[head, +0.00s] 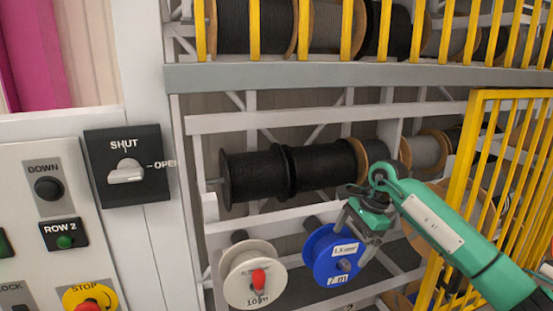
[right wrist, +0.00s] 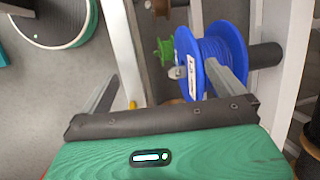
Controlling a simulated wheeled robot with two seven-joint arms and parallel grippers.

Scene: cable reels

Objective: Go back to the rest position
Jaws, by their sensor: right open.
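My right gripper (head: 354,240) is at the end of the green arm that comes in from the right in the head view. It is in front of the upper right of a blue reel (head: 324,263) and hides part of it. In the right wrist view my right gripper (right wrist: 160,75) has its two fingers wide apart, with nothing held between them. The blue reel (right wrist: 222,48) shows there behind the right finger; I cannot tell whether they touch. My left gripper is not in view.
A white reel (head: 238,277) hangs left of the blue one. Large black cable drums (head: 253,176) sit on the rack above. A yellow barred gate (head: 480,96) stands at right. A control panel (head: 28,190) and a SHUT/OPEN switch (head: 126,173) are at left.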

